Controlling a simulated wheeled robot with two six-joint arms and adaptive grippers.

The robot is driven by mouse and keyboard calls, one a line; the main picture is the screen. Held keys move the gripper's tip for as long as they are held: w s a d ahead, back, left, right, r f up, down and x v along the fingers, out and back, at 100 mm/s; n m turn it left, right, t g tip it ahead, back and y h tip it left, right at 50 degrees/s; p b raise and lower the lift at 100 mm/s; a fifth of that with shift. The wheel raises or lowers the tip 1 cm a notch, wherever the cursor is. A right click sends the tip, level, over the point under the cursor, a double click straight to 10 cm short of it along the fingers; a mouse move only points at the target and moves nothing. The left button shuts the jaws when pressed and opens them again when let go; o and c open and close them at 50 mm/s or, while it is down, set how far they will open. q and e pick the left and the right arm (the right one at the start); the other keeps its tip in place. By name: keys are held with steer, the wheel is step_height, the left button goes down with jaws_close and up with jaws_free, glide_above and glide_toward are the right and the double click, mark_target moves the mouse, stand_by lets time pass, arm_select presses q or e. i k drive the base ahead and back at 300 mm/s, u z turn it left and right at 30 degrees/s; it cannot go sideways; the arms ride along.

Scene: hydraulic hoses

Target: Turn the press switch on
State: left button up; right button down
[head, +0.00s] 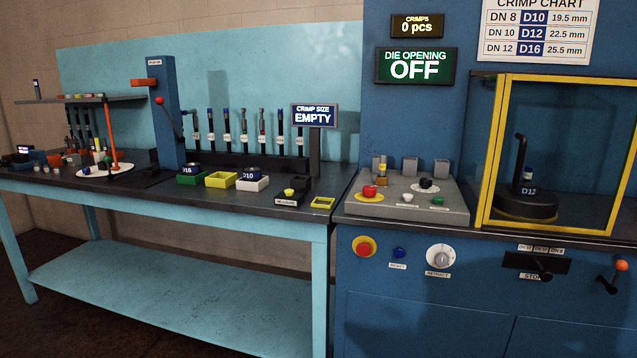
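The blue press cabinet (400,290) stands on the right, with a grey control console (400,209) on its top. The console carries a red mushroom button on a yellow disc (369,191), a black knob (427,184), a white button (407,198) and a green button (438,201). Their labels are too small to read, so I cannot tell which is the press switch. Neither of my grippers is in view.
A yellow-framed guard (488,150) encloses a black die holder (525,206) marked D12. The cabinet front has a red button (363,247), a blue button (399,253) and a grey dial (440,257). A turquoise workbench (130,210) with hose fittings and trays stands left.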

mark_target(369, 191)
steer(key=i, duration=1.15)
steer(key=z, duration=1.9)
